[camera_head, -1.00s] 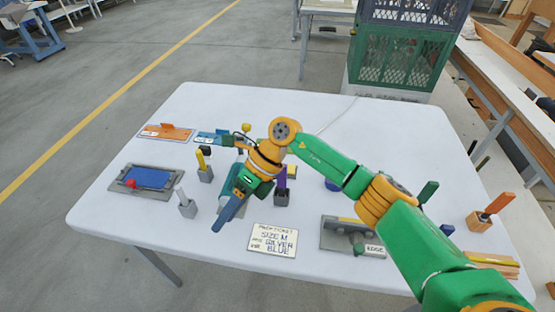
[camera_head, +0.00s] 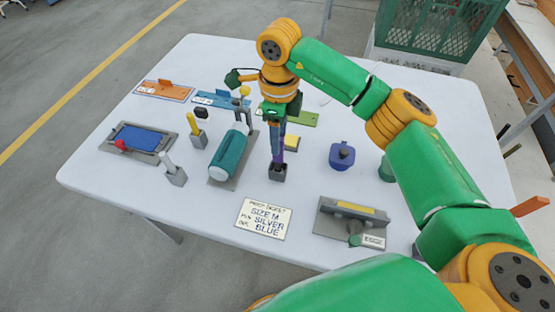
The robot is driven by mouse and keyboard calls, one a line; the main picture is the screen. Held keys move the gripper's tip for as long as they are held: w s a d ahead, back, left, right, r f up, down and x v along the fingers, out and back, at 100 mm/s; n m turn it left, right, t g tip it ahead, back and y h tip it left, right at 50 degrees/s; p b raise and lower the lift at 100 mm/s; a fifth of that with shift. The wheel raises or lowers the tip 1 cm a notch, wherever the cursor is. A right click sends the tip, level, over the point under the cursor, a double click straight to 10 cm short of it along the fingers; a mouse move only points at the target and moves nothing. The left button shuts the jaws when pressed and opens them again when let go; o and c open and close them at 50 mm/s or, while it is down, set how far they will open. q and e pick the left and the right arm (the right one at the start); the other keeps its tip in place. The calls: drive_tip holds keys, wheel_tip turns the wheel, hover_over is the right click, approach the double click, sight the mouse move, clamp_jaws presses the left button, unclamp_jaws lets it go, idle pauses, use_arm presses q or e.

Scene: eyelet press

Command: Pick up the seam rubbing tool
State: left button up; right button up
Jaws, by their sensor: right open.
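A purple-handled upright tool (camera_head: 279,160) stands in a small dark grey holder (camera_head: 278,174) near the table's middle; it may be the seam rubbing tool, as no label on it can be read. My right gripper (camera_head: 277,146) points down directly over it, open, with its blue fingers at the handle's top. The fingers hide part of the handle, and I cannot tell whether they touch it. Other upright tools stand in holders to the left: a yellow one (camera_head: 193,124) and a pale grey one (camera_head: 168,162). My left gripper is not in view.
A teal cylinder press (camera_head: 229,152) stands close left of the gripper. A ticket card (camera_head: 264,218) lies in front, with a grey edge fixture (camera_head: 350,222) to its right. The table's front left is clear.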

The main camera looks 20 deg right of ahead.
sight(278, 161)
wheel_tip(278, 161, down, 6)
drive_tip(key=shift+r+p, duration=0.2)
drive_tip(key=shift+p, duration=0.95)
drive_tip(key=shift+w+f, duration=0.1)
drive_tip(key=shift+f, duration=0.05)
clamp_jaws()
